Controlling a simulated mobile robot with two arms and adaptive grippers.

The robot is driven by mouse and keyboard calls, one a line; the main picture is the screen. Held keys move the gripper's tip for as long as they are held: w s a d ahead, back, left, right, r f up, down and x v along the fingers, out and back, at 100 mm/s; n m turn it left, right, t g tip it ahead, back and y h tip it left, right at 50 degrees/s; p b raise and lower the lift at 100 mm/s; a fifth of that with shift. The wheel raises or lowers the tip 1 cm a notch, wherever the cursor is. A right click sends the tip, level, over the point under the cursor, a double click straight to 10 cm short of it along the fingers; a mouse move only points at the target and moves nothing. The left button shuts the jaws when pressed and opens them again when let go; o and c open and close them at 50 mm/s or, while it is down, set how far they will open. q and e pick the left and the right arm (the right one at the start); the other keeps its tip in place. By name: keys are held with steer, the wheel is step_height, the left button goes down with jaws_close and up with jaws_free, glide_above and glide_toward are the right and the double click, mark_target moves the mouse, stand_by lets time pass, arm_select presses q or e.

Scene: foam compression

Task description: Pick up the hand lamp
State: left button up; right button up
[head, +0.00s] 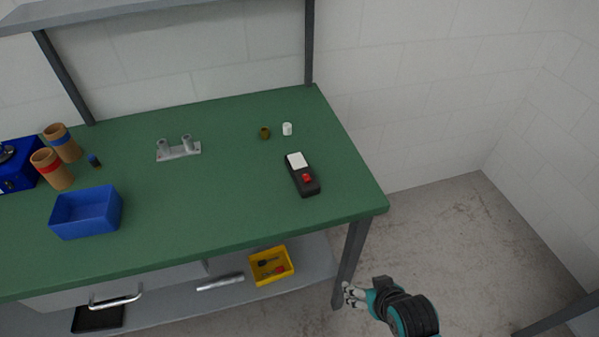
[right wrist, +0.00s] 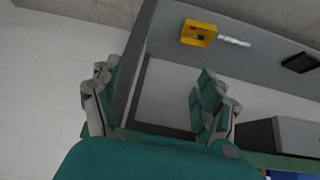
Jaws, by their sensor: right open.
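A silver, tube-shaped object (head: 220,282), which looks like the hand lamp, lies on the grey lower shelf under the green bench. It also shows in the right wrist view (right wrist: 234,42), beside the yellow bin. My right gripper (head: 352,294) is in front of the bench's right front leg, to the right of the lamp and apart from it. In the right wrist view my right gripper (right wrist: 160,88) has its fingers spread wide with nothing between them. My left gripper is not in view.
A yellow bin (head: 271,281) with small tools sits right of the lamp on the lower shelf (head: 318,272). The bench leg (head: 350,262) and drawer (head: 150,284) are nearby obstacles. On the green benchtop (head: 225,215) are a blue bin (head: 87,212) and a black handheld device (head: 302,176).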

steer(key=w+a+r+n+t+y, duration=0.1)
steer(key=w+a+r+t+y, duration=0.15)
steer(key=w+a+r, duration=0.45)
steer(key=w+a+r+n+t+y, duration=0.1)
steer(key=w+a+r+t, duration=0.2)
steer(key=r, duration=0.7)
steer(key=p, duration=0.2)
glide_toward(305, 174)
steer(key=x, duration=0.4)
steer(key=shift+s+a+f, duration=0.15)
steer(key=shift+s+f, duration=0.05)
steer(key=shift+f, duration=0.1)
steer(key=shift+p+x, duration=0.5)
steer(key=shift+x, duration=2.65)
steer(key=shift+d+r, duration=0.2)
steer(key=shift+t, duration=0.25)
steer(key=c, duration=1.4)
steer(key=shift+c, duration=0.2)
steer(key=shift+r, duration=0.15)
